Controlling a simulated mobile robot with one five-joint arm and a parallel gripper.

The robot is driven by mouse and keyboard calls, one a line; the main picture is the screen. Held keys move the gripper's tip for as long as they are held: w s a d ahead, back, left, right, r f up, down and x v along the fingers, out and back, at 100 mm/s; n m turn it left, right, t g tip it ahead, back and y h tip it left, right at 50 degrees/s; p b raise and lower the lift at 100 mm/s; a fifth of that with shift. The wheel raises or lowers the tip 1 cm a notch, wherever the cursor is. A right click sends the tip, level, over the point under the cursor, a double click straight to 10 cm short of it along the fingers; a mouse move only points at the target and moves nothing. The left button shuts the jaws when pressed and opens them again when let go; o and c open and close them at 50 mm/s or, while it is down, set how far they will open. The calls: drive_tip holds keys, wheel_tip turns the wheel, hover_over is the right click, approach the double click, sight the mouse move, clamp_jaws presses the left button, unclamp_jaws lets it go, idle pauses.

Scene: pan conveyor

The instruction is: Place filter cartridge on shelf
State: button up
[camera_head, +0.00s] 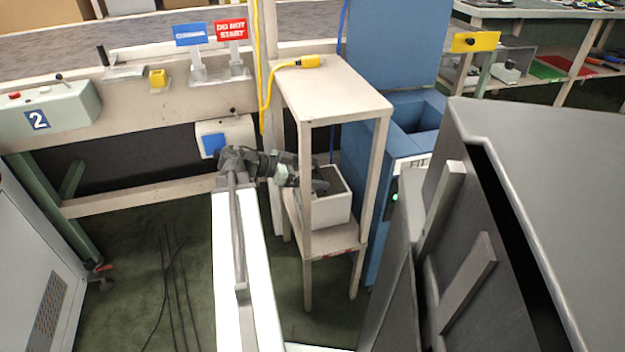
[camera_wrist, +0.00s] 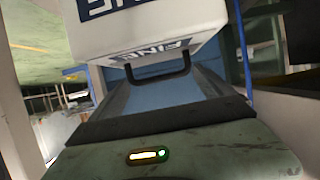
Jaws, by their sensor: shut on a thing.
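The filter cartridge (camera_head: 338,212) is a white box with a dark top, inside the open pale stand at its lower shelf (camera_head: 318,244). In the wrist view the cartridge (camera_wrist: 150,22) shows a "FINE" label and a black handle. My gripper (camera_head: 320,186) reaches in from the left, past the front post, and is shut on the cartridge at its top. The post hides part of the grip. The cartridge is low, over the lower shelf; I cannot tell whether its base touches the board.
The stand's top board (camera_head: 335,90) is above my gripper, and its front post (camera_head: 306,200) is close beside it. A blue machine (camera_head: 385,200) stands behind at right. A beam with a "2" box (camera_head: 55,110) is at left. A large grey cabinet (camera_head: 560,170) fills the right.

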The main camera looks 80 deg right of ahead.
drive_tip(key=shift+f, duration=0.1)
drive_tip(key=o, duration=1.8)
drive_tip(key=shift+r, duration=0.3)
drive_tip(key=p+v, duration=0.4)
drive_tip(key=v, duration=0.8)
drive_tip(key=shift+f+p, duration=0.15)
drive_tip(key=shift+p, duration=0.15)
